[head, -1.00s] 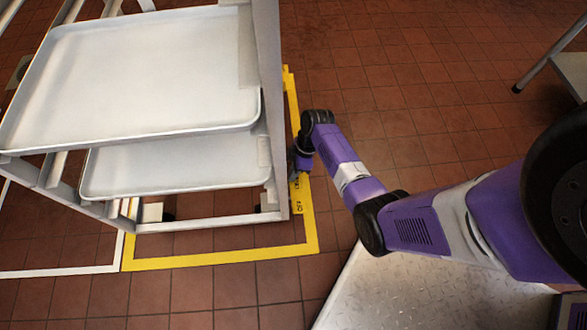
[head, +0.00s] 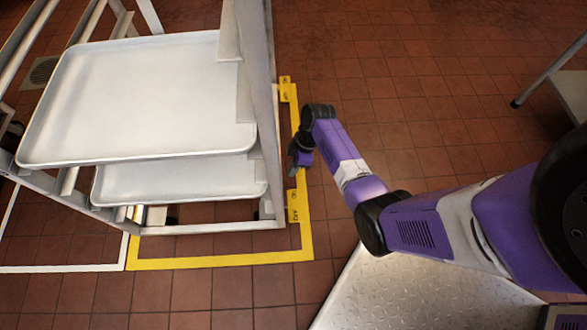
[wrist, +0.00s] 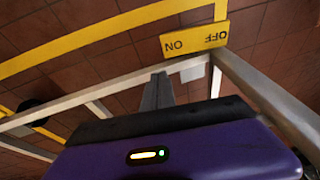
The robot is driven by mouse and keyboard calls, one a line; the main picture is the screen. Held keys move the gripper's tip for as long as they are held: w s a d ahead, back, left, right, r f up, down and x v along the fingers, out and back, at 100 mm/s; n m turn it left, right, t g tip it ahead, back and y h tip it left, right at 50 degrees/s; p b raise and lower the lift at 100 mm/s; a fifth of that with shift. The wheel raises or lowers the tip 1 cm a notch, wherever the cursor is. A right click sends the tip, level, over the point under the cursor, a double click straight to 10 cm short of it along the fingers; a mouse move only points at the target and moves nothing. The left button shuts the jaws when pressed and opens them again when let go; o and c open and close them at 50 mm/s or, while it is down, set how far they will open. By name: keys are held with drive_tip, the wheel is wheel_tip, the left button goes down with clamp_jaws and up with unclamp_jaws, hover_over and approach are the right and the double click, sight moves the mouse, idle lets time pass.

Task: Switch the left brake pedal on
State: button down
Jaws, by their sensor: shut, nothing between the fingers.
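Two yellow brake pedals marked ON and OFF sit low on the right side of the tray rack (head: 274,120). The near pedal (head: 295,207) is toward the bottom of the head view, the far pedal (head: 286,90) toward the top. My gripper (head: 294,163) is shut and empty, low beside the rack between the two pedals, apart from both. In the wrist view its closed fingers (wrist: 159,78) point at the rack's base rail. One pedal (wrist: 194,41) shows just beyond and right of the fingertips, its lettering upside down. I cannot tell which way either pedal is tipped.
White trays (head: 130,100) fill the rack left of my arm. Yellow floor tape (head: 230,262) outlines the rack's place. The tiled floor right of the rack is open. A metal table (head: 570,85) stands at the far right.

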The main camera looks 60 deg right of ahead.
drive_tip(key=d+p+v, duration=0.1)
drive_tip(key=p+v, duration=0.1)
drive_tip(key=v, duration=0.4)
drive_tip(key=shift+w, duration=0.25)
drive_tip(key=shift+f, duration=0.15)
